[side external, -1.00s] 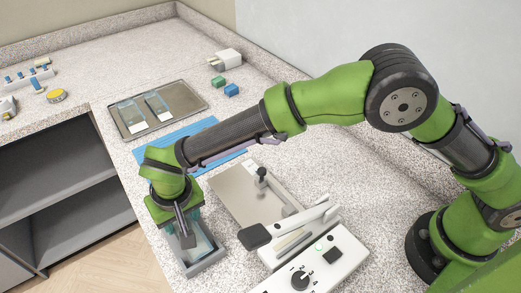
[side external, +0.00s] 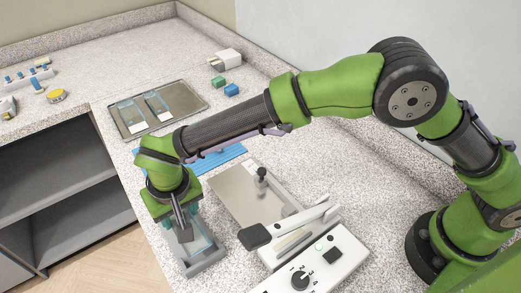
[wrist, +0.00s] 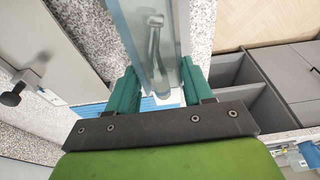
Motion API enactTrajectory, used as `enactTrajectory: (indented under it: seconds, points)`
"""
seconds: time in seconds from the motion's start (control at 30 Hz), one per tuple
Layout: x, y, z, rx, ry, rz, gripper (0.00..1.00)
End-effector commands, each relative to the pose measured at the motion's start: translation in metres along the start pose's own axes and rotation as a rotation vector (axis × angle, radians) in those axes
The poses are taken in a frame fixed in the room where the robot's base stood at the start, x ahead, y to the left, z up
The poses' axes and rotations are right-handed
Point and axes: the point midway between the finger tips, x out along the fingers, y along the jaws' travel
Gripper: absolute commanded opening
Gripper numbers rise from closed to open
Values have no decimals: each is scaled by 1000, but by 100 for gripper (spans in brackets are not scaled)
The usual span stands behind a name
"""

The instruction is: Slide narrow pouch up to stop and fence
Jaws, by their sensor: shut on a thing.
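My gripper (side external: 182,228) is low over a grey open tray (side external: 207,267) at the counter's front edge. In the wrist view my gripper (wrist: 162,88) has its teal fingers shut on either side of a narrow pouch. The pouch (wrist: 150,35) is pale blue and see-through, with a metal handpiece inside. It runs away from the fingers toward the top of the wrist view. In the side view part of the pouch (side external: 204,244) shows pale blue at the tray; I cannot tell if it touches the tray's bottom. The stop and fence are not clearly identifiable.
A white sealer (side external: 315,262) with a dial and black-ended lever stands right of the tray, beside a steel plate (side external: 232,190) with a black knob. A blue mat (side external: 222,157) and a metal tray (side external: 190,98) with two pouches lie behind. Green and blue blocks (side external: 231,89) sit farther back.

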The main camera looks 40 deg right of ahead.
Motion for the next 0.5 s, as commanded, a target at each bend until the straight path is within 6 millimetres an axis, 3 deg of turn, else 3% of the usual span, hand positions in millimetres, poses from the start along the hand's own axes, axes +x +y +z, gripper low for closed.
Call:
enactTrajectory:
  seconds: [0.5]
  points:
    - [-20,0,-4,0,2,-2,0]
